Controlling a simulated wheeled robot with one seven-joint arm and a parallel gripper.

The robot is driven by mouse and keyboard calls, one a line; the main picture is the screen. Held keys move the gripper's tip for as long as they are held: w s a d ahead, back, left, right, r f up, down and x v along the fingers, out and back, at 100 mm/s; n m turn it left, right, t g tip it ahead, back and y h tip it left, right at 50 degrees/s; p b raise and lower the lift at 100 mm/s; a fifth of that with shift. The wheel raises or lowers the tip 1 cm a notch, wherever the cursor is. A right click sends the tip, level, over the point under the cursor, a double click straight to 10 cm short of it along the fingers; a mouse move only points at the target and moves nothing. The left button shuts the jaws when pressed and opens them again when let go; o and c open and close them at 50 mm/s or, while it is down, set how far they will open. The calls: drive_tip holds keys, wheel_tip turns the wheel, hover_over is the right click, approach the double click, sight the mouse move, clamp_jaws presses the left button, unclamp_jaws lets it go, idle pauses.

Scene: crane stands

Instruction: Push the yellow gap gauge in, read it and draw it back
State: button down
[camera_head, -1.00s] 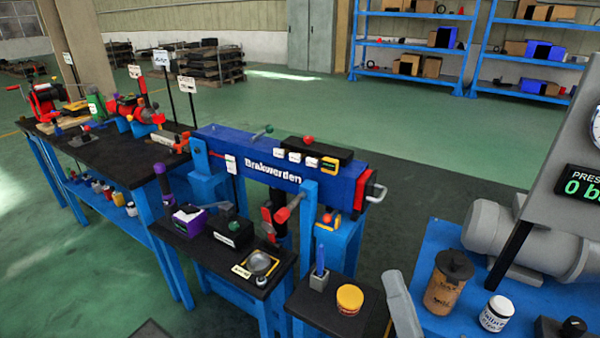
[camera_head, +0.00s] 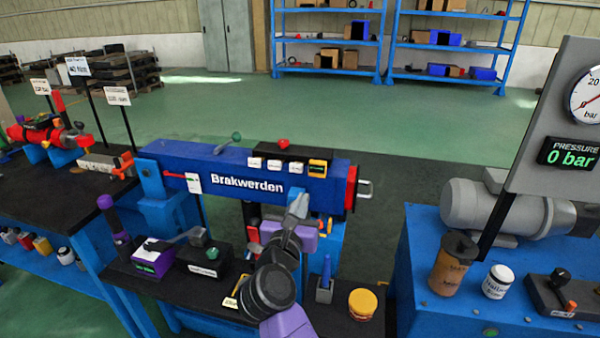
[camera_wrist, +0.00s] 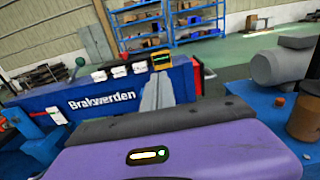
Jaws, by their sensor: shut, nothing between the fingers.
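The yellow gap gauge (camera_head: 318,167) is a small yellow block with a dark face. It is at the right end of a row of white-labelled blocks (camera_head: 274,164) along the black rack (camera_head: 292,151) on the blue Brakwerden beam (camera_head: 225,184). In the wrist view the yellow gauge (camera_wrist: 161,60) stands just beyond my fingertips. My gripper (camera_head: 298,200) is shut and empty, pointing up and away in front of the beam, below the yellow gauge. In the wrist view its grey fingers (camera_wrist: 158,88) overlap the beam's front face. I cannot see contact with the gauge.
A red knob (camera_head: 283,144) and a green-knobbed lever (camera_head: 235,138) stand on top. A yellow tub (camera_head: 362,304) and blue-handled tool (camera_head: 326,272) stand low in front. A pressure panel (camera_head: 568,152) reads 0 bar.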

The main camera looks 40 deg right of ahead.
sight(317, 166)
drive_tip(key=x, duration=1.4)
drive_tip(key=shift+r, duration=0.1)
drive_tip(key=shift+d, duration=0.1)
drive_tip(key=shift+w+d, duration=0.4)
drive_tip(key=shift+d, duration=0.15)
